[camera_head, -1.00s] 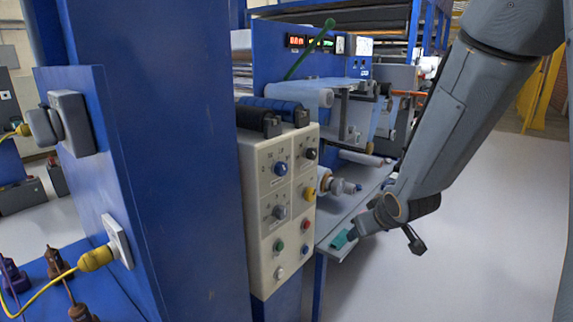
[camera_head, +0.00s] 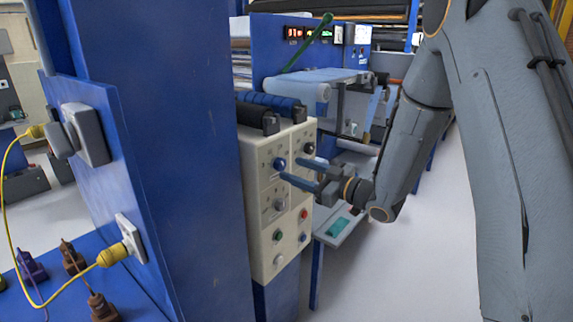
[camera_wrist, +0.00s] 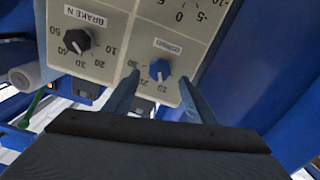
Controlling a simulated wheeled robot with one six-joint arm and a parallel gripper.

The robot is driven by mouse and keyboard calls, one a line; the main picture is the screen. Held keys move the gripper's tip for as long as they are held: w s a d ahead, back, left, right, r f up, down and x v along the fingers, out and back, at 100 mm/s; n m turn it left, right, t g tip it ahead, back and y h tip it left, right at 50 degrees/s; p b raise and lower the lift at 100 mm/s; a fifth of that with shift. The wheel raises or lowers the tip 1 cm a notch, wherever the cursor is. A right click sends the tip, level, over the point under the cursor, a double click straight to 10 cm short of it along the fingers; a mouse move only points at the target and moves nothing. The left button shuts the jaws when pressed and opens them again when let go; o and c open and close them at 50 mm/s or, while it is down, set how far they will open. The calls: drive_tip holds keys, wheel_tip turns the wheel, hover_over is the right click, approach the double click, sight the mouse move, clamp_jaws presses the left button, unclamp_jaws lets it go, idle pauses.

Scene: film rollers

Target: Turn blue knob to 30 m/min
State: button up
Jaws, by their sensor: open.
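The blue knob (camera_head: 280,164) is at the upper left of the cream control panel (camera_head: 262,255). It also shows in the wrist view (camera_wrist: 160,67), where the panel appears upside down and numbers such as 10, 20 and 30 lie around the knob. My gripper (camera_head: 291,168) is open in front of the panel. In the wrist view my gripper (camera_wrist: 160,82) has one finger to each side of the blue knob, with gaps between. I cannot tell whether the fingertips reach the knob's depth. The knob's exact pointer setting is too small to read.
A black knob (camera_wrist: 76,41) marked BRAKE N sits beside the blue one. A grey knob (camera_head: 279,204) and several push buttons are lower on the panel. A blue column (camera_head: 190,160) stands close on the left.

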sight(283, 165)
drive_tip(key=shift+p+x, duration=0.5)
drive_tip(key=shift+x, duration=1.7)
drive_tip(key=shift+c, duration=0.2)
drive_tip(key=c, duration=1)
